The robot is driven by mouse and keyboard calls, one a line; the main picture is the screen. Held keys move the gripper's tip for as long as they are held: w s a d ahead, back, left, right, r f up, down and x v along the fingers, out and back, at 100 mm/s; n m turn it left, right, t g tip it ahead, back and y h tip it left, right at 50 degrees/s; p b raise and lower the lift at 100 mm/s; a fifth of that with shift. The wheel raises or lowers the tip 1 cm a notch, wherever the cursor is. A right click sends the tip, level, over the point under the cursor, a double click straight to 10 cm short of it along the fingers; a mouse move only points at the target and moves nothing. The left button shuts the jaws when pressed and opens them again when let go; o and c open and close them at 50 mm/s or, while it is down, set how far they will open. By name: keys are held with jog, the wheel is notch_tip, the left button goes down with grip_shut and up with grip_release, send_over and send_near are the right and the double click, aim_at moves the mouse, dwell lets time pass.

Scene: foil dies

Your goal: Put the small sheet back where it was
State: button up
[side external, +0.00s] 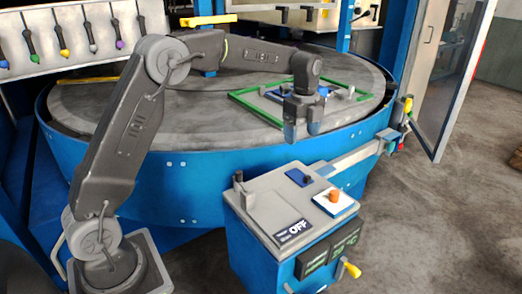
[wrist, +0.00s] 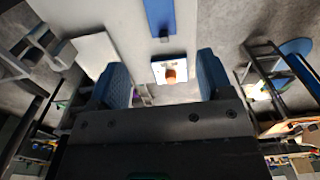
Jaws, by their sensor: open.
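Two small sheets lie on top of the blue cabinet. One is white with an orange knob (side external: 343,206); the other is blue with a dark knob (side external: 295,175). In the wrist view the white sheet (wrist: 158,76) shows between the fingers, and the blue sheet (wrist: 158,12) lies beyond it. My gripper (side external: 302,131) is open and empty, pointing down above the turntable's front edge, apart from both sheets. Its two blue fingers also show spread in the wrist view (wrist: 164,82). Which one the task calls the small sheet is not clear.
A green frame (side external: 244,97) lies on the round grey turntable (side external: 190,120), with blue and white pieces partly hidden behind my gripper.

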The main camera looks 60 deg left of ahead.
jog(key=s+d+r+n+t, duration=0.2)
jog(key=s+r+n, duration=0.3)
jog(key=s, duration=0.5)
jog(key=s+d+r+n+t, duration=0.25)
jog(key=s+n, duration=0.45)
jog(key=s, duration=0.4)
jog(key=s+d+f+n+t, duration=0.1)
jog(key=s+f+n, duration=0.2)
jog(key=s+n, duration=0.3)
jog(key=shift+s+d, duration=0.2)
jog(key=shift+s, duration=1.65)
jog(key=shift+f, duration=0.1)
